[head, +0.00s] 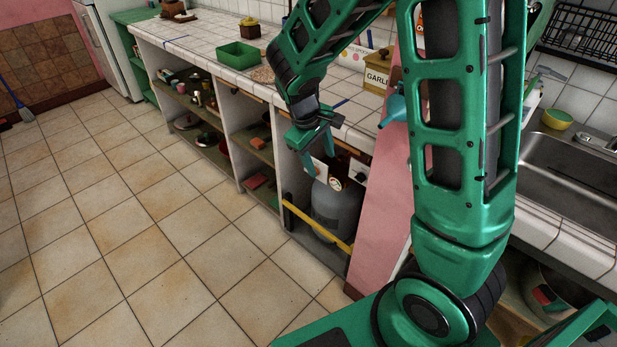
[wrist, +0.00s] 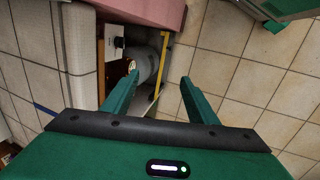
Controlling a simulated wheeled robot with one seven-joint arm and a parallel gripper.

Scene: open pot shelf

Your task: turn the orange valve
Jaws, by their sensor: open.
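A grey gas cylinder (head: 337,212) stands in the right-hand open bay under the tiled counter. A small round pale-orange fitting (head: 335,184) on its top looks like the valve; its details are too small to tell. In the wrist view the cylinder (wrist: 147,66) and the fitting (wrist: 131,66) show beyond the left fingertip. My gripper (head: 322,160) is open and empty, pointing down in front of the counter edge, above and apart from the cylinder. In the wrist view its two green fingers (wrist: 159,82) are spread, with floor and the bay's edge between them.
A yellow bar (head: 318,226) crosses the front of the bay. White panels with dark knobs (head: 358,172) are behind the cylinder. A pink wall end (head: 385,215) closes the bay on the right. Shelves with pots (head: 205,138) lie left. The tiled floor (head: 150,230) is clear.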

